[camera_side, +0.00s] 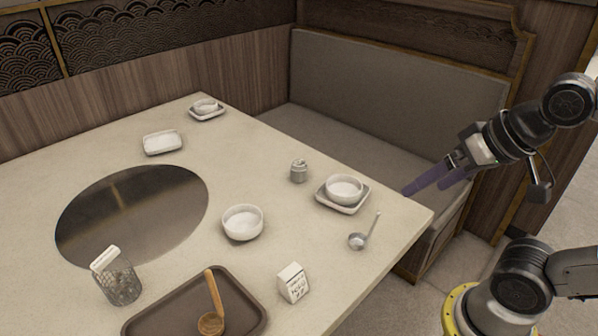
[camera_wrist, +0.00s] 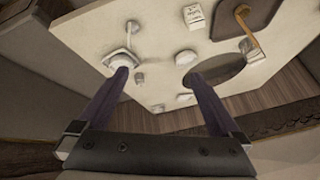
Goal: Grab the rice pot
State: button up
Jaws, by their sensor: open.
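No thing in view is plainly a rice pot. The closest in shape is a small grey lidded pot (camera_side: 299,170), upright on the table behind the bowl on a square saucer. It seems to show small in the wrist view (camera_wrist: 139,78), between my fingers. A white bowl (camera_side: 242,222) stands alone near the table's middle. My gripper (camera_side: 422,186) has purple fingers and is open and empty, off the table's right corner, above the floor and bench side. In the wrist view my gripper (camera_wrist: 156,75) has its fingers wide apart, touching nothing.
A bowl (camera_side: 344,188) on a saucer and a ladle (camera_side: 358,240) lie nearest my gripper. A brown tray (camera_side: 165,319), a white card block (camera_side: 292,283), a wire holder (camera_side: 120,284) and a dark round plate (camera_side: 132,217) occupy the front and left. A grey bench (camera_side: 400,85) stands behind.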

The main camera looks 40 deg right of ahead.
jog(key=w+a+r+m+t, duration=0.1)
jog(key=w+r+m+t, duration=0.1)
jog(key=w+r+m, duration=0.5)
jog(key=m, duration=2.4)
send_over(301, 163)
jog(key=s+a, duration=0.3)
jog(key=s, duration=0.1)
notch_tip(301, 163, down, 19)
jog(key=w+d+f, duration=0.1)
jog(key=f, duration=0.4)
jog(key=w+d+f+g, duration=0.1)
jog(key=f, duration=0.4)
jog(key=w+f+g, duration=0.1)
jog(key=f, duration=0.4)
jog(key=shift+d+f+m, duration=0.3)
jog(key=shift+d+f, duration=0.05)
jog(key=shift+d, duration=0.05)
jog(key=shift+w+x, duration=0.15)
jog(key=shift+x, duration=1.2)
jog(key=shift+w+x, duration=0.15)
jog(key=shift+x, duration=1.25)
jog(key=shift+d+r, duration=0.15)
jog(key=shift+r, duration=0.05)
